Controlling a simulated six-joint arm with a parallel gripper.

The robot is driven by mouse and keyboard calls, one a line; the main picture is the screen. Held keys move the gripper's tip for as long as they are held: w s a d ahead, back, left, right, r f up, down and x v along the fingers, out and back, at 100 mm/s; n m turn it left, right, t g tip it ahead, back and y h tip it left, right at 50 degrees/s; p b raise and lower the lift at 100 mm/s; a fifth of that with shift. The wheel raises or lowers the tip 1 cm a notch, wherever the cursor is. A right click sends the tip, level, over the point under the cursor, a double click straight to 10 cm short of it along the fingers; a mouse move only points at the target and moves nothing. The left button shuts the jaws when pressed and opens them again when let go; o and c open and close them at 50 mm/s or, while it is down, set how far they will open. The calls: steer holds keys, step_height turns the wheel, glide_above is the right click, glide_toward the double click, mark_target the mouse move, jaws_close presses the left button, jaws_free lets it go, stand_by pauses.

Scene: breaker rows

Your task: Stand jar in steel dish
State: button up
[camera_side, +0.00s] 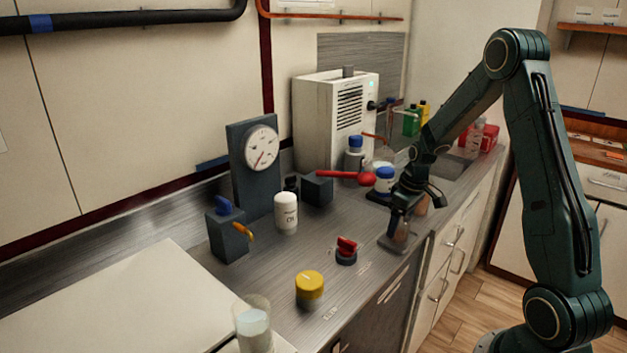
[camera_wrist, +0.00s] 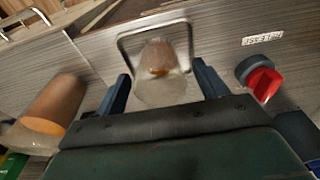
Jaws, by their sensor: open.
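A clear jar with an orange-brown patch inside (camera_wrist: 160,88) is between the two fingers of my gripper (camera_wrist: 160,72) in the wrist view, with a gap on each side. In the side view the jar (camera_side: 402,232) is just below my gripper (camera_side: 400,214). The jar appears upright inside the rim of the shallow steel dish (camera_wrist: 124,42). The dish (camera_side: 387,243) lies near the counter's front edge. My fingers are apart and hold nothing. The near rim of the dish is hidden by the jar and gripper.
A second, brown jar (camera_wrist: 52,105) stands close beside my gripper. A red knob (camera_side: 346,246) is on the counter on the other side. A yellow-lidded pot (camera_side: 309,287), a white bottle (camera_side: 286,212) and a red-handled lever (camera_side: 345,177) stand farther off.

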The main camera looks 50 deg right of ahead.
mark_target(402, 242)
steer(key=shift+r, duration=0.15)
step_height(402, 242, up, 12)
steer(key=s, duration=0.1)
steer(key=shift+s, duration=0.4)
stand_by(0.6)
steer(key=s+a+r+t, duration=0.1)
steer(key=s+a+r, duration=0.1)
steer(key=a+r, duration=0.6)
steer(key=s+a+r+t, duration=0.1)
steer(key=s+a+t, duration=0.1)
steer(key=s+a, duration=1.3)
steer(key=shift+a+r+t, duration=0.25)
steer(key=shift+a+t, duration=0.15)
steer(key=shift+a, duration=0.35)
steer(key=shift+w, duration=0.1)
